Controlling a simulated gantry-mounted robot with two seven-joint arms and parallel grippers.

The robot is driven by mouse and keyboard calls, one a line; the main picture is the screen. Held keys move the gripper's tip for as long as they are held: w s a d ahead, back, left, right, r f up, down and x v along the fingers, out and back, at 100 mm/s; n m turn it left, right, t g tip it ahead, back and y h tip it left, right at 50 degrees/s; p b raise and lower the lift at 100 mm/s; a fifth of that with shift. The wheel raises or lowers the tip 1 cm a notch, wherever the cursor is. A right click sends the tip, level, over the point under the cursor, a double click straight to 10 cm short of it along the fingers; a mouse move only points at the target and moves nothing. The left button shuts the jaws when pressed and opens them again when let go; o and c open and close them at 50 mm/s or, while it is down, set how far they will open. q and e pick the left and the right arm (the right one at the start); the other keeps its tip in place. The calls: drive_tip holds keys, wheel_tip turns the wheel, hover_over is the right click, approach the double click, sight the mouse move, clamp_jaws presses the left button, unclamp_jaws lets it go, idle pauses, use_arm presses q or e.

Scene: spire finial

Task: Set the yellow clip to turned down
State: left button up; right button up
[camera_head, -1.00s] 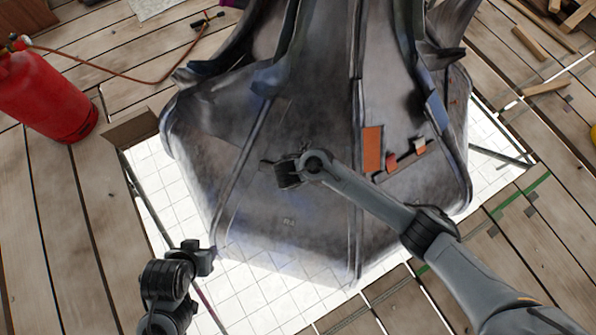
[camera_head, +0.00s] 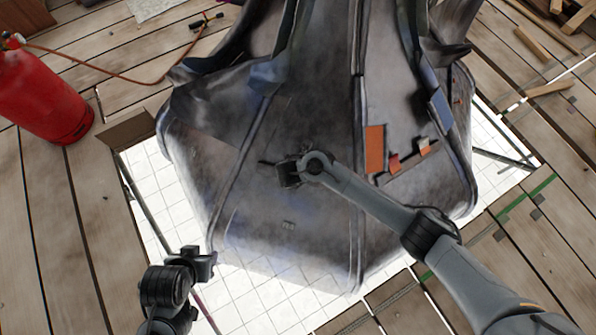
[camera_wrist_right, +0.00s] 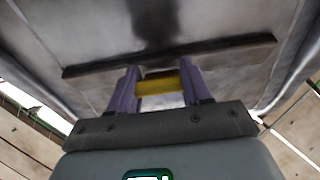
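The yellow clip (camera_wrist_right: 160,87) shows in the right wrist view, just below a long dark bar (camera_wrist_right: 225,52) on the grey metal spire piece (camera_head: 300,240). The clip lies crosswise between the two purple fingers of my right gripper (camera_wrist_right: 160,85). No gap shows between the clip's ends and the fingers, so the gripper looks shut on it. In the head view my right gripper (camera_head: 288,173) is at the spire's front face and hides the clip. My left gripper (camera_head: 203,262) is low at the left, away from the spire; its fingers are too small to read.
An orange plate (camera_head: 374,150) and small red and orange tabs (camera_head: 395,163) sit on the spire to the right. Wood planks (camera_head: 60,220) surround the white tiled opening (camera_head: 265,290).

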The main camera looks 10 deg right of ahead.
drive_tip(key=c, duration=0.5)
drive_tip(key=p, duration=0.2)
drive_tip(key=g+p, duration=0.1)
drive_tip(key=p, duration=0.1)
drive_tip(key=shift+w+d+r+y, duration=0.2)
drive_tip(key=shift+w+y, duration=0.1)
drive_tip(key=shift+w, duration=0.1)
drive_tip(key=shift+w+f+g, duration=0.1)
drive_tip(key=shift+g, duration=0.4)
drive_tip(key=shift+w+f+g, duration=0.1)
drive_tip(key=shift+w+g, duration=0.05)
drive_tip(key=shift+g, duration=0.15)
drive_tip(key=shift+w+d+f+g+y, duration=0.15)
drive_tip(key=shift+w+f+g+y, duration=0.1)
drive_tip(key=shift+g+y, duration=0.2)
drive_tip(key=shift+w+d+f+g+y+b, duration=0.1)
drive_tip(key=shift+f+g+y+b, duration=0.15)
drive_tip(key=shift+g+b, duration=0.45)
drive_tip(key=shift+r+b, duration=0.15)
drive_tip(key=shift+b, duration=0.35)
